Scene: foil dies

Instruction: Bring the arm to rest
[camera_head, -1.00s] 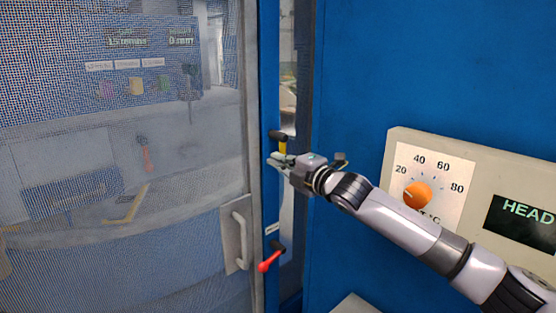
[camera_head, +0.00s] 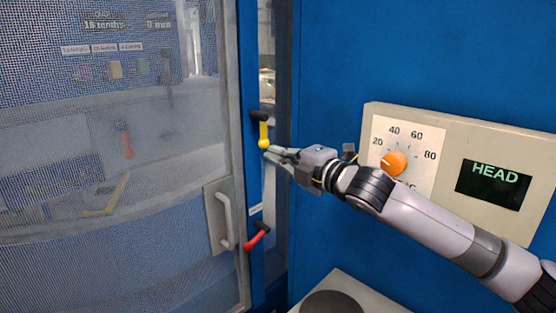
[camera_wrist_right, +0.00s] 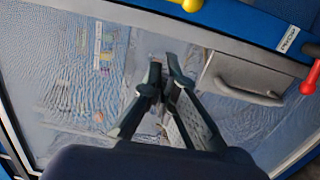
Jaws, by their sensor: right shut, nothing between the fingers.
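My right gripper (camera_head: 270,151) is shut and empty. In the head view its fingertips are close to the lower end of a yellow-tipped lever (camera_head: 263,132) on the blue door post; I cannot tell whether they touch. In the right wrist view the fingers (camera_wrist_right: 163,72) come together in front of the mesh door, and the yellow knob (camera_wrist_right: 192,5) is at the top edge, apart from them. My right arm (camera_head: 420,222) reaches in from the lower right. My left gripper does not show.
A red-handled lever (camera_head: 257,237) sits lower on the post. The mesh door (camera_head: 110,190) with its grey handle (camera_head: 222,220) is at left. A dark round pad (camera_head: 332,303) is below.

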